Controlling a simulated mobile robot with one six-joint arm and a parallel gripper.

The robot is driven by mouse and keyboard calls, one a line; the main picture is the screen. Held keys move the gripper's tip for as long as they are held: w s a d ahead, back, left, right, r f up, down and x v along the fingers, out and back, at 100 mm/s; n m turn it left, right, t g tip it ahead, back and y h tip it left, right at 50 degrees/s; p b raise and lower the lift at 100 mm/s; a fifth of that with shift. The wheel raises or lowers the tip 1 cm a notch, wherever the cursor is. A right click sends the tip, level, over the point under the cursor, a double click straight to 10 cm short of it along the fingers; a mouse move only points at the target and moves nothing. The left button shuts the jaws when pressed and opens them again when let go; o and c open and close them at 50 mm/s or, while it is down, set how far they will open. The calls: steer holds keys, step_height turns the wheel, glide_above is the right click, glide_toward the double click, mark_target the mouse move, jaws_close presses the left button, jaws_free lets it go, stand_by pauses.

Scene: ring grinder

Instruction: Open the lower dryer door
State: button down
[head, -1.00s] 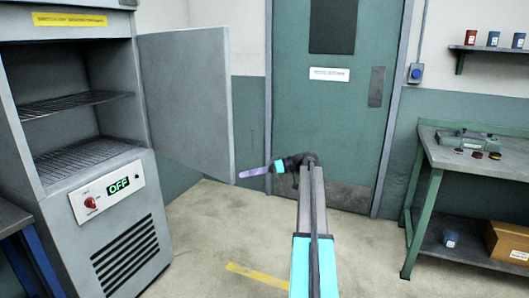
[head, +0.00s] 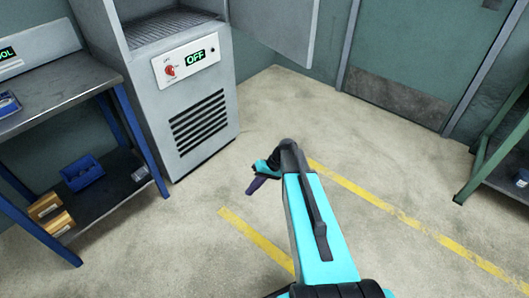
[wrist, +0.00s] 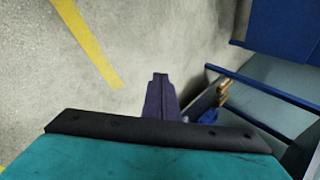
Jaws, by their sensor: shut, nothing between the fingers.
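The grey dryer cabinet (head: 205,150) stands at the upper left of the head view. Its one visible door (head: 275,28) is swung wide open to the right, over a compartment with a wire shelf (head: 165,28). The cabinet's top is out of frame, so I cannot tell if another door is above. Below the shelf are an OFF panel (head: 187,65) and a vent grille. My gripper (head: 250,190) is shut and empty, low in front of the cabinet and apart from the door. Its closed fingers also show in the wrist view (wrist: 160,78), over the floor.
A blue-legged bench (head: 70,85) stands left of the cabinet, with a blue bin (head: 82,172) and small boxes on its lower shelf. A green bench (head: 495,160) is at the right. A green door (head: 420,55) is behind. The floor with yellow lines is open.

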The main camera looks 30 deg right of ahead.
steer(key=s+a+f+g+h, duration=0.2)
steer(key=s+f, duration=0.3)
steer(key=s, duration=0.5)
steer(key=s+a+f+g+h, duration=0.2)
steer(key=s+a+f+h, duration=0.1)
steer(key=s, duration=0.8)
steer(key=s+a+f+n+g+h, duration=0.1)
steer(key=s+a+f, duration=0.4)
steer(key=s, duration=0.6)
step_height(320, 180, down, 3)
steer(key=shift+s+r+g+h, duration=0.1)
steer(key=shift+s+g+h, duration=0.1)
steer(key=shift+g+h, duration=0.5)
steer(key=shift+a, duration=0.15)
